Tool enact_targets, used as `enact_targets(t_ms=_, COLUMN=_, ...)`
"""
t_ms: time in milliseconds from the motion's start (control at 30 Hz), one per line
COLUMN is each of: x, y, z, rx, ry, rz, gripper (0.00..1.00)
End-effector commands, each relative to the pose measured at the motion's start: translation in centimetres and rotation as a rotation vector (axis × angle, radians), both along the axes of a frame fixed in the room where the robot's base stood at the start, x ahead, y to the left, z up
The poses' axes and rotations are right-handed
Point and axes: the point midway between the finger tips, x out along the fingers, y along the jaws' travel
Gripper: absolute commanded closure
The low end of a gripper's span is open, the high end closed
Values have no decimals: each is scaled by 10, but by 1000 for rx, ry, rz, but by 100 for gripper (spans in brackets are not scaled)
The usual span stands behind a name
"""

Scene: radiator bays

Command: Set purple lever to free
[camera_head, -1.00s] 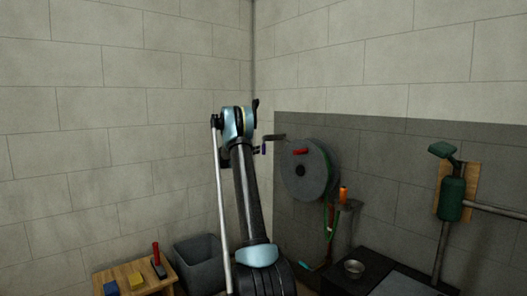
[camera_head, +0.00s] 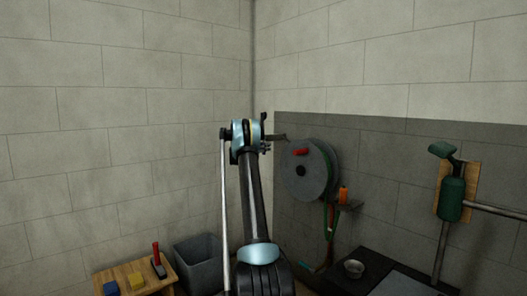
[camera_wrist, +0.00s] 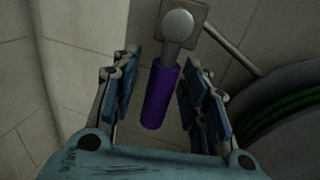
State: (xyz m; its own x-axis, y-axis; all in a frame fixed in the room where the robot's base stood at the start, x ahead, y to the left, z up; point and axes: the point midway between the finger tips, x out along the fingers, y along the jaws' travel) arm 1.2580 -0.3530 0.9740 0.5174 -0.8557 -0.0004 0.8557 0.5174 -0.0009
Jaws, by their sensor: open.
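The purple lever (camera_wrist: 161,95) shows in the wrist view as a purple cylindrical grip on a grey rounded pivot, fixed to a square plate (camera_wrist: 196,14) on the wall. My gripper (camera_wrist: 160,85) is open, its blue-padded fingers on either side of the purple grip. A gap shows between the grip and each finger. In the head view my gripper (camera_head: 266,146) is at the wall near the corner, left of the reel. There the purple grip is hidden behind my gripper, and only a dark bar (camera_head: 278,137) juts out to the right.
A grey hose reel (camera_head: 306,172) with a red handle hangs close to the right of my gripper, and its green hose (camera_wrist: 285,115) shows in the wrist view. A green pump (camera_head: 452,198) stands farther right. Below are a grey bin (camera_head: 198,262) and a small wooden table (camera_head: 133,271).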

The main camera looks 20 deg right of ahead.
Motion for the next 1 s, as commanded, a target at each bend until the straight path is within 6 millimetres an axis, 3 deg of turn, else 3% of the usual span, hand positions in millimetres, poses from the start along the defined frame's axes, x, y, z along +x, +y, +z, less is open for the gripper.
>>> enact_targets(t_ms=67, x=0, y=0, z=0, rx=0, ry=0, rz=0, gripper=59)
enact_targets(t_ms=200, x=0, y=0, z=0, rx=0, ry=0, rz=0, gripper=91)
enact_targets(t_ms=267, x=0, y=0, z=0, rx=0, ry=0, rz=0, gripper=100)
enact_targets(t_ms=767, x=6, y=4, z=1, rx=30, ry=-86, rz=3, gripper=100)
enact_targets(t_ms=867, x=11, y=10, z=1, rx=54, ry=-149, rz=8, gripper=100)
enact_targets(t_ms=1000, x=23, y=37, z=2, rx=96, ry=-255, rz=26, gripper=100)
